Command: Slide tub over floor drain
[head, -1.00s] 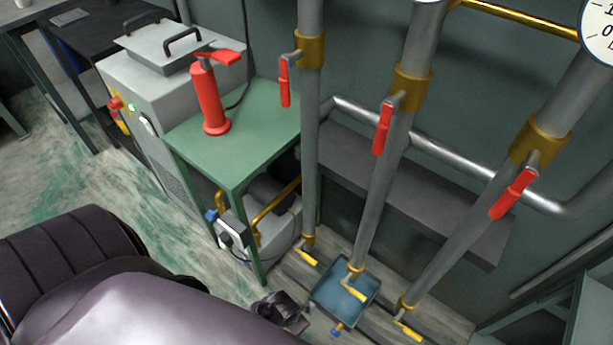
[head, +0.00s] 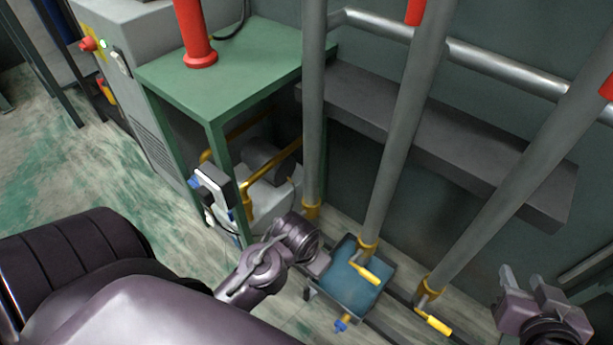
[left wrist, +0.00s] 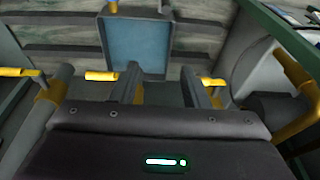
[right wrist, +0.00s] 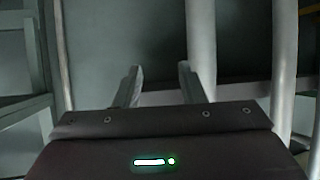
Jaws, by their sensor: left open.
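The tub is a shallow blue square tray (head: 345,292) on the floor beneath the middle pipe, with a blue-and-yellow fitting at its near edge. It also shows in the left wrist view (left wrist: 137,48), beyond the fingertips. My left gripper (left wrist: 162,78) is open and empty, at the tub's left side in the head view, its fingers mostly hidden there. Contact with the tub cannot be told. My right gripper (head: 522,274) is open and empty at the lower right, apart from the tub. I cannot make out the floor drain.
Three grey pipes (head: 402,130) come down around the tub; yellow valve handles (head: 366,273) stick out low over and beside it. A green table (head: 225,65) with a pump beneath stands left. Dark strips cross the floor. A grey ledge (head: 440,140) runs behind.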

